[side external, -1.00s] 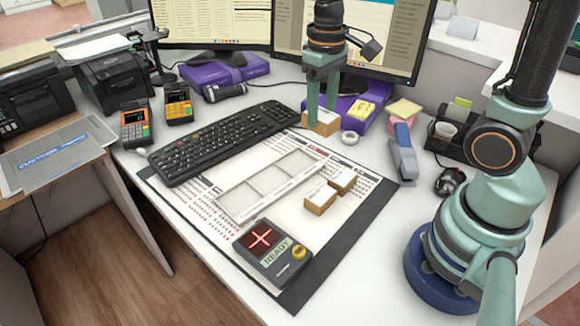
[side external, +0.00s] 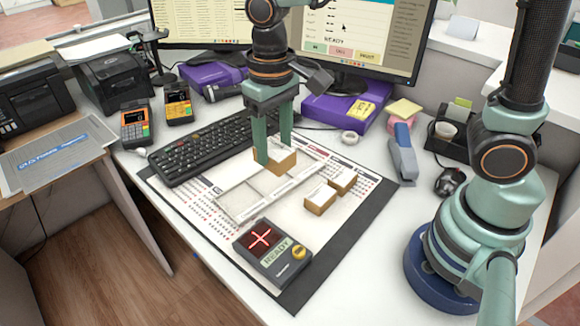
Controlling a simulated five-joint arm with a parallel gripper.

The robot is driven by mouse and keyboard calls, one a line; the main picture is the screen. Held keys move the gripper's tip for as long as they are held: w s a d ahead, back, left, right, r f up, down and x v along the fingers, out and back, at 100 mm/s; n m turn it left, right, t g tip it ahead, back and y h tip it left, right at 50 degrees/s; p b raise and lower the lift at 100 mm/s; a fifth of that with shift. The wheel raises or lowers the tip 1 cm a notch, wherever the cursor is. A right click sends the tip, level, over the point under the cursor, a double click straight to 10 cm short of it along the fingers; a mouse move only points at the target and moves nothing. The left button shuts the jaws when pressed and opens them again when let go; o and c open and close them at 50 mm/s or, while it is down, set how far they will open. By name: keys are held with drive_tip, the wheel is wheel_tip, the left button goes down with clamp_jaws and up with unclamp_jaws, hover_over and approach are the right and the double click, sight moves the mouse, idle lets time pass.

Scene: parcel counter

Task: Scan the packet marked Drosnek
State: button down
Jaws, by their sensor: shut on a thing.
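My gripper (side external: 274,152) is shut on a small brown box-shaped packet (side external: 282,163) with a pale top. It holds the packet over the far right part of the white compartment tray (side external: 238,219); I cannot tell whether the packet touches it. Two more brown packets with white labels, a nearer one (side external: 320,198) and a farther one (side external: 343,181), sit close together on the mat right of the tray. The labels are too small to read, so I cannot tell which is Drosnek.
A black keyboard (side external: 200,147) lies behind the tray. Monitors (side external: 368,40) stand at the back. The printed mat (side external: 335,230) is clear right of the scanner.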

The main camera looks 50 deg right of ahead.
drive_tip(key=s+a, duration=0.3)
drive_tip(key=a, duration=0.4)
drive_tip(key=shift+w+f, duration=0.2)
drive_tip(key=shift+f, duration=4.5)
wheel_tip(320, 180, up, 9)
